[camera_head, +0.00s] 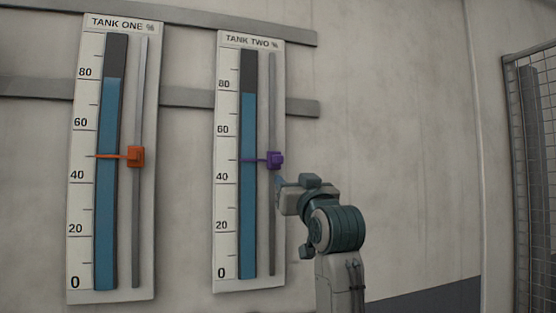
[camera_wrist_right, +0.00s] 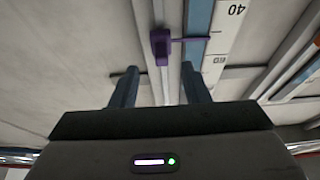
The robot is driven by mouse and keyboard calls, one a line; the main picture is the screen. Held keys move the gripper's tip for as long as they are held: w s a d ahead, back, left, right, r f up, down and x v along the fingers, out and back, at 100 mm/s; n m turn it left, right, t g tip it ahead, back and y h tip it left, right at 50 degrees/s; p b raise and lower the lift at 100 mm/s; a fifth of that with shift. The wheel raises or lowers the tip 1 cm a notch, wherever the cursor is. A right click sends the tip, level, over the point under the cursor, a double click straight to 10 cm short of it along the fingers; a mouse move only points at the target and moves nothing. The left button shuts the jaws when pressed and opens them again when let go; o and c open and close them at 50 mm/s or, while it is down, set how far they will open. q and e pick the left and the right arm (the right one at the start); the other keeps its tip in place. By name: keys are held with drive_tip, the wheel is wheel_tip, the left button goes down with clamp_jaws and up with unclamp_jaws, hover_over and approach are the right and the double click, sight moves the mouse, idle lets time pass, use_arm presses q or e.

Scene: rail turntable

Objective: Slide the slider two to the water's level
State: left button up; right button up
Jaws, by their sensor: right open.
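The tank two panel (camera_head: 228,285) is upright on the wall, with a scale from 0 to 80 and a blue water column (camera_head: 248,215) whose top is near 80. Its purple slider (camera_head: 276,160) sits on the vertical rail, its pointer a little below 50. My right gripper (camera_head: 279,182) is just below the slider in the head view. In the right wrist view the gripper (camera_wrist_right: 157,85) is open, its fingers on either side of the rail. The purple slider (camera_wrist_right: 160,46) is beyond the fingertips, and I see no contact. My left gripper is not in view.
The tank one panel (camera_head: 75,297) hangs to the left, with an orange slider (camera_head: 136,156) near 50. Two grey horizontal rails (camera_head: 190,97) run behind the panels. A mesh fence (camera_head: 545,150) stands at the far right. The wall between is bare.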

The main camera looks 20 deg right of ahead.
sight(280, 159)
drive_tip(key=p+x, duration=0.2)
drive_tip(key=x, duration=0.1)
drive_tip(key=r+p+x, duration=0.1)
drive_tip(key=p+x, duration=0.1)
drive_tip(key=x, duration=0.1)
drive_tip(key=s+r+p+x, duration=0.1)
drive_tip(key=p+x, duration=0.1)
drive_tip(key=x, duration=0.2)
drive_tip(key=shift+w+r, duration=0.15)
drive_tip(key=shift+w+p, duration=0.4)
drive_tip(key=shift+w, duration=0.05)
clamp_jaws()
drive_tip(key=shift+r, duration=0.1)
